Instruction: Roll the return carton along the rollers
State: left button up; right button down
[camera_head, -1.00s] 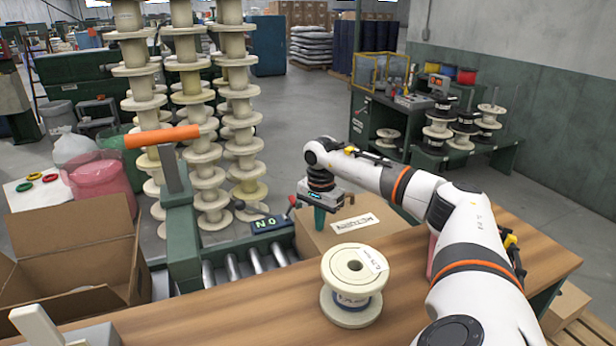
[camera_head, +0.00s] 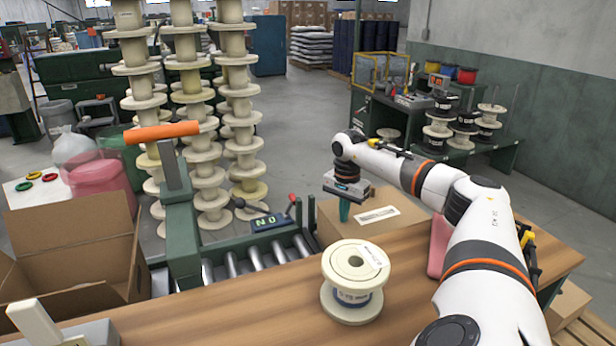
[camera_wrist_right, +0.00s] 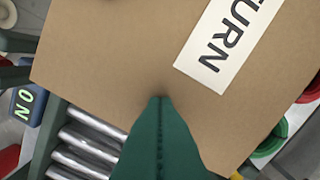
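The return carton (camera_head: 335,222) is a brown closed box with a white label on top, resting at the right end of the metal rollers (camera_head: 250,264), behind the wooden bench. In the right wrist view its top (camera_wrist_right: 110,55) fills most of the picture, and the label (camera_wrist_right: 225,45) shows "URN". My right gripper (camera_head: 344,217) points down at the carton's left part, its green fingers together with nothing between them. In the right wrist view the shut fingertips (camera_wrist_right: 160,98) lie over the carton's top; I cannot tell whether they touch it. My left gripper is not in view.
A cream spool (camera_head: 352,305) stands on the wooden bench (camera_head: 230,318) in front of the carton. A green post with an orange handle (camera_head: 162,132) stands left of the rollers. An open cardboard box (camera_head: 75,245) is at the left. Tall spool stacks (camera_head: 242,115) rise behind.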

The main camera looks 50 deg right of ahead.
aim_at(363, 217)
jog(key=shift+s+d+f, duration=0.1)
jog(key=shift+s+d, duration=0.4)
jog(key=shift+d, duration=0.3)
jog(key=shift+s+d, duration=0.55)
jog(key=shift+d, duration=0.3)
jog(key=shift+s+d+f, duration=0.1)
jog(key=shift+s+d, duration=0.4)
jog(key=shift+d, duration=0.3)
jog(key=shift+r, duration=0.15)
notch_tip(363, 217, up, 8)
jog(key=p, duration=0.8)
jog(key=shift+w, duration=0.15)
jog(key=shift+d, duration=0.15)
